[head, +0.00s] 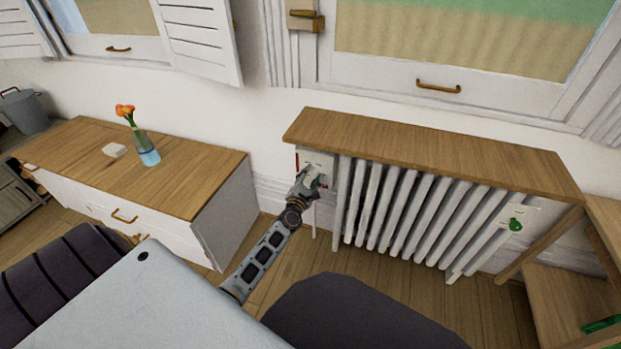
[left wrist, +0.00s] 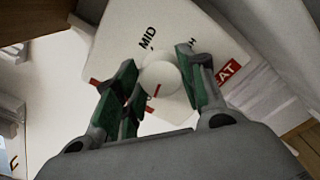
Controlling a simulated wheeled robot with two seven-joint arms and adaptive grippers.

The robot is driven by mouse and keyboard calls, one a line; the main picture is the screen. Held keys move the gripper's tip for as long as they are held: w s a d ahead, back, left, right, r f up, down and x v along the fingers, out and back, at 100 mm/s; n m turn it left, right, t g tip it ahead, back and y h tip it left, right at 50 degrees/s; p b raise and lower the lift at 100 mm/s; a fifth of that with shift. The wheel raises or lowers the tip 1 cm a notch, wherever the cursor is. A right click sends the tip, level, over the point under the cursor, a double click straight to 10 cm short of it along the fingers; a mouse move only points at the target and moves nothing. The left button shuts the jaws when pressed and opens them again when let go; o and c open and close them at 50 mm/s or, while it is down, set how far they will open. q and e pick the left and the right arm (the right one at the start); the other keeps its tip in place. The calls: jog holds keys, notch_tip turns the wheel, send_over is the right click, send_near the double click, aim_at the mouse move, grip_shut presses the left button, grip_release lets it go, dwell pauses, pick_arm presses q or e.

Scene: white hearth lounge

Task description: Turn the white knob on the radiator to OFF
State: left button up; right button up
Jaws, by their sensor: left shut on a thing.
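The white radiator (head: 420,215) stands against the wall under a wooden shelf. At its left end is a white label plate (head: 316,157), which shows in the left wrist view (left wrist: 205,35) with "MID" and part of a red label ending in "AT" readable. The round white knob (left wrist: 160,76) has a red line on its lower part, pointing down in that view. My left gripper (head: 314,178) is at the plate. In the left wrist view its green-padded fingers (left wrist: 160,88) are on both sides of the knob, shut on it. They hide part of the lettering. My right gripper is not in view.
The wooden shelf (head: 430,150) overhangs the radiator just above my left gripper. A wooden-topped cabinet (head: 190,195) with a flower vase (head: 147,150) stands to the left. A green knob (head: 515,224) is at the radiator's right end. A dark seat (head: 350,315) is in front.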

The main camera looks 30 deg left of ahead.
pick_arm(q)
jog(key=shift+f, duration=0.1)
jog(key=o, duration=1)
jog(key=shift+s, duration=0.1)
jog(key=v, duration=1.1)
jog(key=shift+s, duration=0.4)
dwell(0.4)
